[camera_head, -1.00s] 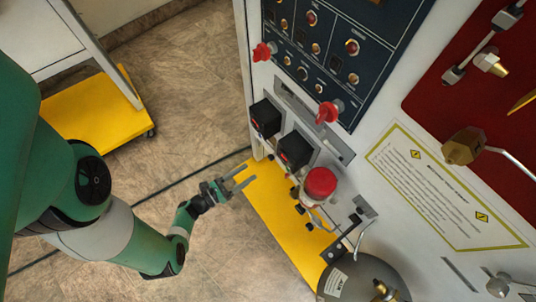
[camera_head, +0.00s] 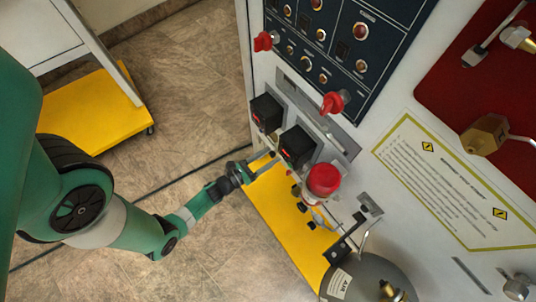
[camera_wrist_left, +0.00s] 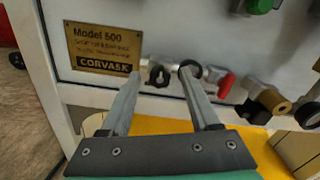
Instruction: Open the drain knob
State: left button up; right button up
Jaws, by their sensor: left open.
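Small black knobs on metal fittings show low on the white panel in the left wrist view: one black knob (camera_wrist_left: 158,76) and a round black knob (camera_wrist_left: 190,69) to its right. I cannot tell for sure which one is the drain knob. My left gripper (camera_head: 265,163) is open and empty, at the panel's lower left edge in the head view. In the left wrist view its fingers (camera_wrist_left: 161,82) point at the panel, with the left black knob between the tips and the round one by the right tip. Contact cannot be told. My right gripper is not in view.
A red lever (camera_wrist_left: 226,85), a brass fitting (camera_wrist_left: 268,99) and a green knob (camera_wrist_left: 262,5) sit to the right of the black knobs. A red-capped part (camera_head: 322,180) and a grey tank (camera_head: 365,278) stand right of the gripper. A yellow base (camera_head: 285,222) lies below.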

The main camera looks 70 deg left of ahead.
pick_arm(q)
grip_shut()
